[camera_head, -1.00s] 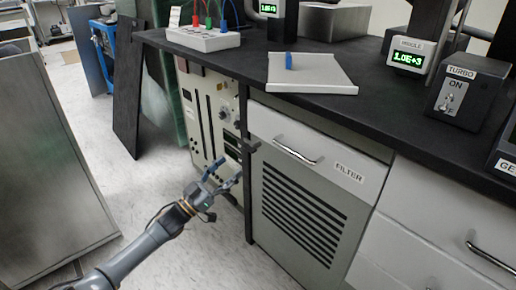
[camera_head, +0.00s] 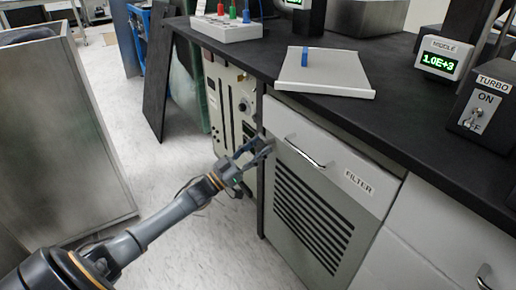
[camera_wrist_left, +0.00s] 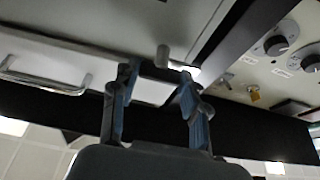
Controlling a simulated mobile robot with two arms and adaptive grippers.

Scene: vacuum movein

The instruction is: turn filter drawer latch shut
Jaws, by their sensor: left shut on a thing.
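The filter drawer (camera_head: 330,150) is a white front with a metal handle (camera_head: 305,152) and a FILTER label, and it looks closed. Its small dark latch (camera_head: 267,138) sits at the left edge of the drawer front, partly covered by my fingers. My left gripper (camera_head: 256,151) is at that edge, shut on the latch. In the left wrist view, the two blue-grey fingers (camera_wrist_left: 160,78) stand on either side of a dark bar, with a short grey peg just beyond. The drawer handle shows at the left there (camera_wrist_left: 42,82). My right gripper is not in view.
A black countertop (camera_head: 400,110) overhangs the drawer. A vented panel (camera_head: 312,215) is below.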

